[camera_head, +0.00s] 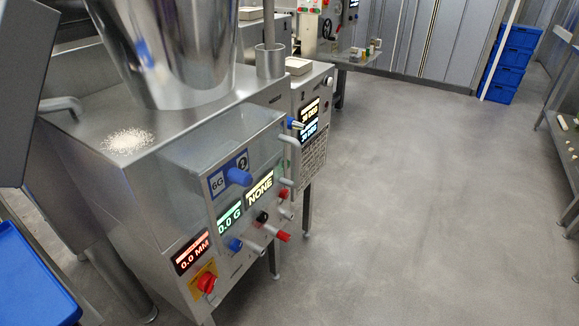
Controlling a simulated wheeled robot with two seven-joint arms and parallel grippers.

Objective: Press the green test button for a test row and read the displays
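A steel machine (180,190) stands at the left with a sloped control face. A red display (192,254) reads 0.0 MM, a green display (230,219) reads 0.0 G and a pale yellow display (260,188) reads NONE. A blue and white sign (229,174) shows 6G and 2. Blue knob (239,178), second blue knob (235,244), black knob (262,217) and red knob (282,236) stick out of the face. I cannot make out a green button on this face. Neither gripper shows.
A second machine (310,150) behind has two lit displays, too small to read surely. A large hopper (180,50) and white powder (128,140) are on the near machine's top. Blue crates (511,62) stand far right. A blue tray (32,285) is lower left. Floor (430,200) is clear.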

